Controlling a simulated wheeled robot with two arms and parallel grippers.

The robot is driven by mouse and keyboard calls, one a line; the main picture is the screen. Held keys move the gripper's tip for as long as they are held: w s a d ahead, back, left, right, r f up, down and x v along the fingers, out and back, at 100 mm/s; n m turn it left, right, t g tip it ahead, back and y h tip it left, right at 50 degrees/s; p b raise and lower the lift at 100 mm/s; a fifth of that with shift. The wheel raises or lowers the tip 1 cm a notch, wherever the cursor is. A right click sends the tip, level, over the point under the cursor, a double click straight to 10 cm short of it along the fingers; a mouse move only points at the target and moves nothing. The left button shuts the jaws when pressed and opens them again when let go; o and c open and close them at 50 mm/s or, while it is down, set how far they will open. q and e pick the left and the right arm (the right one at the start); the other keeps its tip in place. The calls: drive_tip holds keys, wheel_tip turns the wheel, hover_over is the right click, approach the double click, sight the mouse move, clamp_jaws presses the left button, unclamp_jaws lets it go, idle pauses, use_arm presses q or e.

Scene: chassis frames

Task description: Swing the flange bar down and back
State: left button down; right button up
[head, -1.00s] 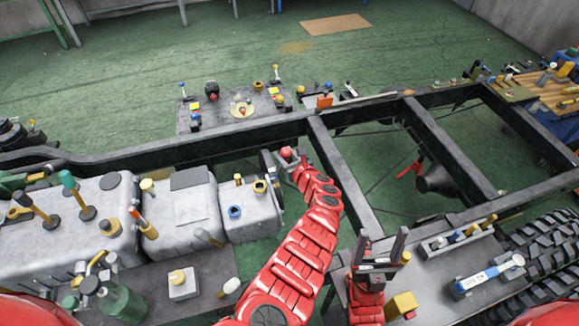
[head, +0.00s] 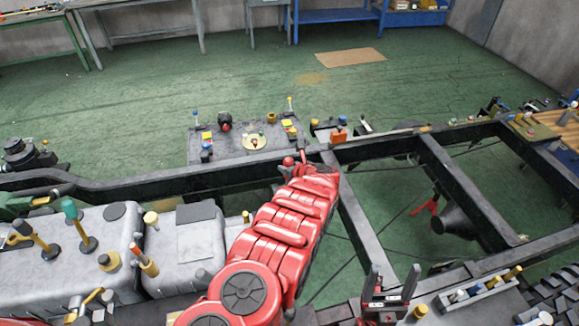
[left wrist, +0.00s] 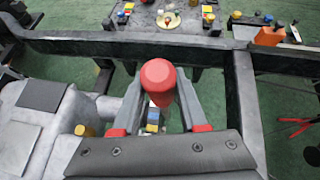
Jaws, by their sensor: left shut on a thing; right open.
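The red rounded knob (left wrist: 158,78) of the flange bar sits between the two grey fingers of my left gripper (left wrist: 160,88) in the left wrist view. The fingers are shut on it. Most of the bar below the knob is hidden. In the head view, the knob (head: 288,161) shows small at the end of my red left arm, in front of the dark chassis rail; my left gripper (head: 298,163) is partly hidden by its own arm. My right gripper (head: 394,274) is open and empty, fingers pointing up, at the bottom right.
A dark chassis rail (head: 120,180) runs across the view, with a cross member (head: 455,175) at the right. Grey tanks (head: 180,245) with upright coloured tools stand at the left. A plate with coloured parts (head: 232,150) lies beyond the rail. Green floor beyond is mostly clear.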

use_arm(q)
drive_tip(key=shift+f, duration=0.1)
drive_tip(key=shift+c, duration=2.2)
unclamp_jaws()
drive_tip(key=shift+s+d+r+p, duration=0.2)
drive_tip(key=shift+s+r+p, duration=0.1)
drive_tip(key=shift+r, duration=0.15)
drive_tip(key=p+v, duration=0.6)
drive_tip(key=v, duration=1)
drive_tip(key=shift+s+d+p, duration=0.15)
drive_tip(key=shift+s+p, duration=0.15)
drive_tip(key=shift+s, duration=0.05)
drive_tip(key=shift+f, duration=0.2)
